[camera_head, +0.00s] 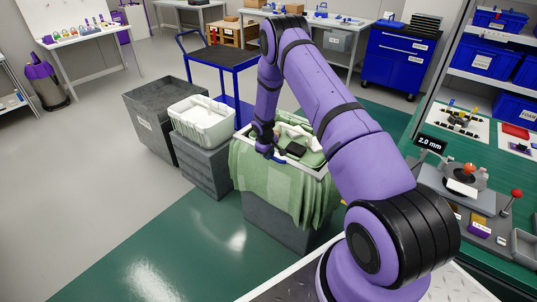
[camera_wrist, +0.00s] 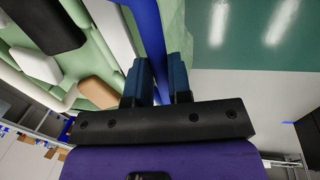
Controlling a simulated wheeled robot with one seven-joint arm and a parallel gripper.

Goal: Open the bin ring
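The bin ring is a rim around the top of the right-hand grey bin (camera_head: 275,222), with a green liner (camera_head: 255,183) draped over it. Its blue edge (camera_wrist: 150,38) runs between the fingers in the wrist view. The contact faces are hidden. Inside the liner lie a black item (camera_wrist: 45,25), a tan block (camera_wrist: 97,92) and white pieces.
A grey bin with a white basket (camera_head: 203,122) and a dark grey bin (camera_head: 150,118) stand to the left. A blue cart (camera_head: 222,60) is behind. A workbench (camera_head: 470,200) is at right. The green floor in front is clear.

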